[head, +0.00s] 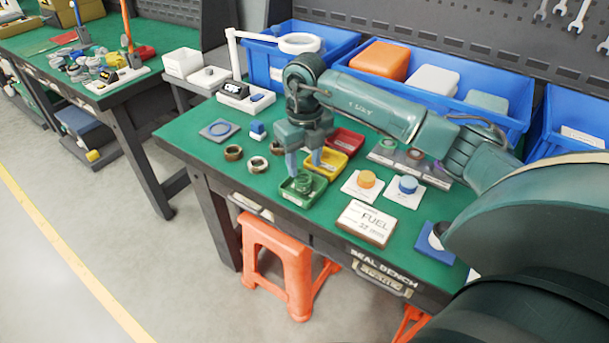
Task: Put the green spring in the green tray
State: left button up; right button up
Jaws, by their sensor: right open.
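The green tray (318,193) sits near the front edge of the green bench top. A small round green piece, which looks like the green spring (303,183), lies inside the tray. My right gripper (304,164) points down just above and behind the tray, its two fingers apart. Nothing shows between the fingers, and it appears clear of the spring. My left gripper is not in view.
A yellow tray (338,164) and a red tray (351,137) stand behind the green tray. Several brown rings (257,164) lie to the left. White pads with an orange cap (367,179) and a blue cap (408,184) stand right. Blue bins (511,108) line the back.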

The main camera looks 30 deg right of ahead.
notch_tip(320, 180, up, 6)
jog(key=s+a+f+n+g+y, duration=0.1)
jog(key=s+a+f+y, duration=0.15)
jog(key=a, duration=0.35)
jog(key=s+a+f+n+y, duration=0.1)
jog(key=s+a+y, duration=0.1)
jog(key=a+y, duration=0.35)
jog(key=s+a+f+n+g+y, duration=0.1)
jog(key=s+a+f, duration=0.1)
jog(key=a, duration=0.6)
jog(key=s+a+r+m+t+y, duration=0.4)
jog(key=a+r+m+y, duration=0.25)
jog(key=a+y, duration=0.35)
jog(key=w+d+f+m+t+h, duration=0.1)
jog(key=d+f+m+t+h, duration=0.25)
jog(key=m+t, duration=0.55)
jog(key=w+d+f+m+t+h, duration=0.1)
jog(key=d+f+m+t+h, duration=0.4)
jog(key=m, duration=0.7)
jog(key=s+d+f+m+g+h, duration=0.3)
jog(key=s+f+m+h, duration=0.3)
jog(key=f, duration=0.6)
jog(key=s+m+g, duration=0.1)
jog(key=s+m, duration=0.1)
jog(key=s, duration=0.1)
jog(key=shift+s+f+m+g, duration=0.2)
jog(key=shift+s+m+g, duration=0.1)
jog(key=shift+s+m, duration=0.05)
